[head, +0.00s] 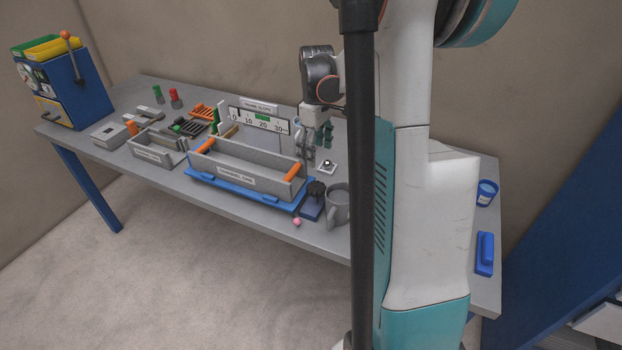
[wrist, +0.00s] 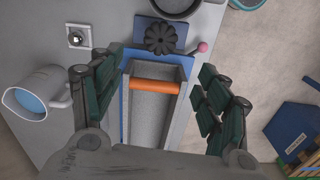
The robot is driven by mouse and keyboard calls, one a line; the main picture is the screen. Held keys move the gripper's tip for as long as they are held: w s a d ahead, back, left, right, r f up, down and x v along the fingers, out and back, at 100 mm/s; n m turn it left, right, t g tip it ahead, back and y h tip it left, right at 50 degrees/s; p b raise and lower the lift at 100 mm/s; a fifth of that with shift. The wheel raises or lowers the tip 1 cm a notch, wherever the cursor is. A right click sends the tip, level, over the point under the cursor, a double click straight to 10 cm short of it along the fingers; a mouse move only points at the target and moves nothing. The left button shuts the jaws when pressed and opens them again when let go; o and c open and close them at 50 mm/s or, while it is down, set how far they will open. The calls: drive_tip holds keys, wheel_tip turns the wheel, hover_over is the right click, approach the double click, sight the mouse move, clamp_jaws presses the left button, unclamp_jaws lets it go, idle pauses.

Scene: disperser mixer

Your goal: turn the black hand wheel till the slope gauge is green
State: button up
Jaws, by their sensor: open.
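The black hand wheel (head: 317,188) is on a small blue block at the right end of the grey trough (head: 245,172). It also shows in the wrist view (wrist: 162,38), ahead of my fingers and apart from them. The slope gauge (head: 248,122) stands behind the trough with a scale from 0 to 30. Its green zone is near 20, and a dark mark that looks like the pointer is near 0, outside the green. My gripper (head: 317,140) is open and empty above the trough's right end. In the wrist view its green-padded fingers (wrist: 155,98) straddle the trough's image.
A pink knob (head: 297,222) sticks out in front. A white plate with a knob (head: 327,167) lies behind. Another mug (wrist: 38,98) shows left in the wrist view. Orange handles (head: 293,172) cross the trough's ends.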

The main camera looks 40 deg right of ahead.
sight(315, 186)
wheel_tip(315, 186, down, 13)
drive_tip(key=b, duration=0.3)
drive_tip(key=shift+f, duration=0.15)
drive_tip(key=c, duration=1.1)
